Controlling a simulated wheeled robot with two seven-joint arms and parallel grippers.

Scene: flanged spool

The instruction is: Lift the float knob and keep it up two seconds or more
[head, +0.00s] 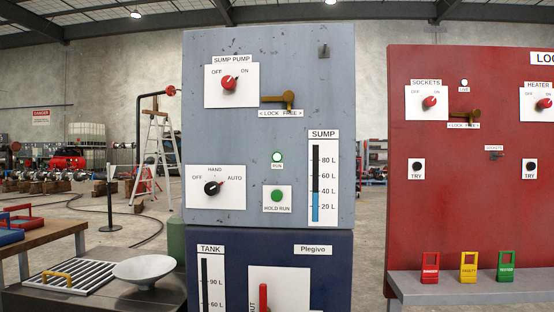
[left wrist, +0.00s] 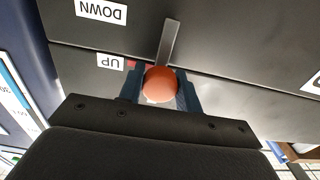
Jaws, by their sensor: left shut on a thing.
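The float knob (left wrist: 160,86) is an orange-red ball in the left wrist view, at the end of a grey bar (left wrist: 169,42) on a dark panel. My left gripper (left wrist: 158,77) is shut on it, with a blue finger on each side. Labels UP (left wrist: 110,62) and DOWN (left wrist: 101,11) appear upside down beside it. Whether the knob is raised is hard to tell from this view. Neither the knob nor either gripper can be made out in the head view. My right gripper is not in view.
In the head view a grey sump cabinet (head: 300,120) stands above a dark blue tank panel (head: 230,241). A red lockout board (head: 450,200) is at right. A bench with a white bowl (head: 145,268) and grate (head: 70,278) is at lower left.

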